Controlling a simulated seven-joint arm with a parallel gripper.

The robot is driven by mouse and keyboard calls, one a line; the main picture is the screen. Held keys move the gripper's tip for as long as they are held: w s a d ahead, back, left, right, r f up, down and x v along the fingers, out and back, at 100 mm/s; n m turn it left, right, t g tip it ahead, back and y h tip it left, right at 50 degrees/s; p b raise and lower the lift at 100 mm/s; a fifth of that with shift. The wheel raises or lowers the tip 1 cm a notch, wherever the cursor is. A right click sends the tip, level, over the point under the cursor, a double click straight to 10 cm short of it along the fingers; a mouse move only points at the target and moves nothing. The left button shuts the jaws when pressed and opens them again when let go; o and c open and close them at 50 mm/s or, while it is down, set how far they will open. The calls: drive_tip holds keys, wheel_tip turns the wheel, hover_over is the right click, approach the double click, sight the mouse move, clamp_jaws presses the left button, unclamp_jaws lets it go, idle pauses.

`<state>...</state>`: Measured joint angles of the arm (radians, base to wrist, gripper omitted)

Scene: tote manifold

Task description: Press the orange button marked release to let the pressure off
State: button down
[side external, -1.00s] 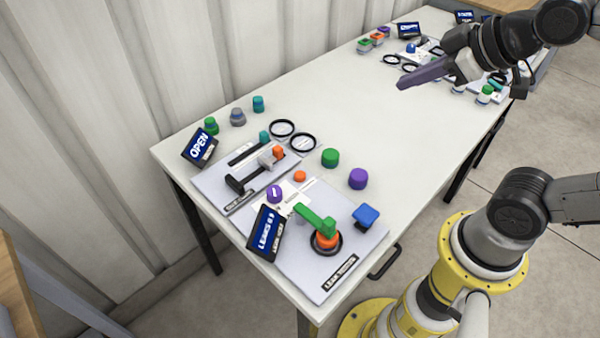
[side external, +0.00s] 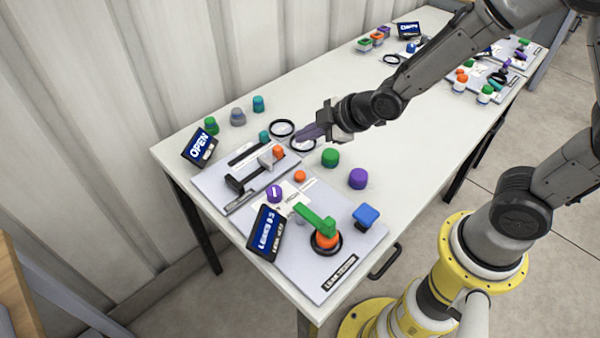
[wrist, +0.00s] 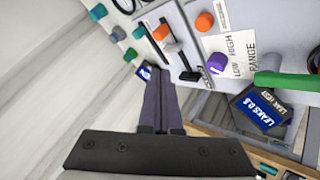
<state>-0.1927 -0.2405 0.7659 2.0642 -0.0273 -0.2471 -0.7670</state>
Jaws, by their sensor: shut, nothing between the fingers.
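A small round orange button (side external: 300,176) stands on the near panel marked leak tester (side external: 318,268); I cannot read a release mark by it. In the wrist view an orange button (wrist: 204,21) shows at the top, beside the purple range knob (wrist: 216,62). A green lever on an orange hub (side external: 326,236) and a leaks display (side external: 266,230) share this panel. My gripper (side external: 298,138) is shut and empty, above the table near the black rings, up and apart from the button. Its dark fingers (wrist: 160,72) show in the wrist view.
A second panel (side external: 212,182) holds a slider with an orange block (side external: 278,152) and an open sign (side external: 199,148). Green (side external: 330,158) and purple (side external: 358,179) knobs stand right of the button. A blue paddle (side external: 366,216) stands near the front edge.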

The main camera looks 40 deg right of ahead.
sight(305, 175)
idle(0.3)
drive_tip(key=shift+f, duration=4.4)
drive_tip(key=shift+f, duration=0.1)
drive_tip(key=shift+f, duration=0.3)
drive_tip(key=shift+f, duration=0.5)
drive_tip(key=shift+r, duration=0.95)
drive_tip(key=shift+r, duration=2.5)
